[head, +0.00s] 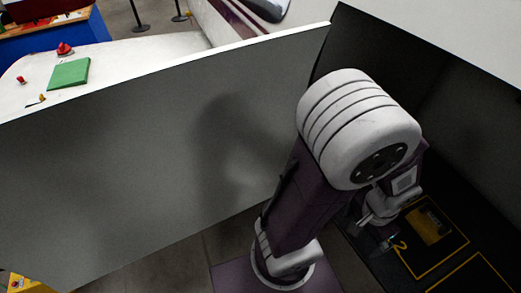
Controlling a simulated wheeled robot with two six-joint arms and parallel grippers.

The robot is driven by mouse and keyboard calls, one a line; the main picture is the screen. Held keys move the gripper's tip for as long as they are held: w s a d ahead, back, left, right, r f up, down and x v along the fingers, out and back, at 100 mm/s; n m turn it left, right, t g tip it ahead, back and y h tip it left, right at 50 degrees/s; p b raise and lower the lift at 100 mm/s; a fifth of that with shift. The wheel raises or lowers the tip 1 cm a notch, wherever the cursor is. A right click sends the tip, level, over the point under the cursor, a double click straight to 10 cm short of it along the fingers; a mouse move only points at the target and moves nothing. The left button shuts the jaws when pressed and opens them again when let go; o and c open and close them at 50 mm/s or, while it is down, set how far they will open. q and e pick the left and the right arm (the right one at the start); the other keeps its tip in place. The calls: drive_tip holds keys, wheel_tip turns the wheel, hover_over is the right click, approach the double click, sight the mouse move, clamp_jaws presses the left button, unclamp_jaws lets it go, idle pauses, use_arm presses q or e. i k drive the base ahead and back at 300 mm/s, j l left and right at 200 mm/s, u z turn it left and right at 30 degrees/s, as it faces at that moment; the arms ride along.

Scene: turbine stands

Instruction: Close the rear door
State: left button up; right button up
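The rear door looks to be the large grey panel (130,180) with a pale top edge that fills the left and middle of the head view. It stands open at an angle to a dark compartment (465,180) on the right, and its right edge meets that compartment's wall. One purple and white arm of mine, apparently the right, rises in front of the compartment and bends down. Its gripper (384,237) hangs over the dark floor inside, apart from the door. The fingers are small and dark, so their opening is unclear. My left gripper is not in view.
Yellow-outlined squares and a yellow label (430,225) mark the compartment floor. Behind the door is a white table (130,62) with a green block (69,74) and small red items. Grey tiled floor (170,262) shows below the door. A yellow object (30,284) is at lower left.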

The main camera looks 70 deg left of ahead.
sight(96, 180)
drive_tip(key=k+l, duration=0.1)
drive_tip(key=k, duration=0.4)
drive_tip(key=k+l+z, duration=0.1)
drive_tip(key=k, duration=0.4)
drive_tip(key=k+l, duration=0.15)
drive_tip(key=k, duration=0.35)
drive_tip(key=k+j+z, duration=0.15)
drive_tip(key=k+z, duration=1)
drive_tip(key=k+l+z, duration=0.25)
drive_tip(key=z, duration=0.15)
drive_tip(key=k+j+u, duration=0.15)
drive_tip(key=k+u, duration=0.15)
drive_tip(key=u, duration=0.15)
drive_tip(key=k+j+u, duration=0.25)
drive_tip(key=u, duration=0.2)
drive_tip(key=j+u, duration=0.15)
drive_tip(key=u, duration=0.3)
drive_tip(key=k+j+u, duration=0.1)
drive_tip(key=u, duration=0.35)
drive_tip(key=k, duration=0.5)
drive_tip(key=i+j, duration=0.1)
drive_tip(key=i, duration=0.4)
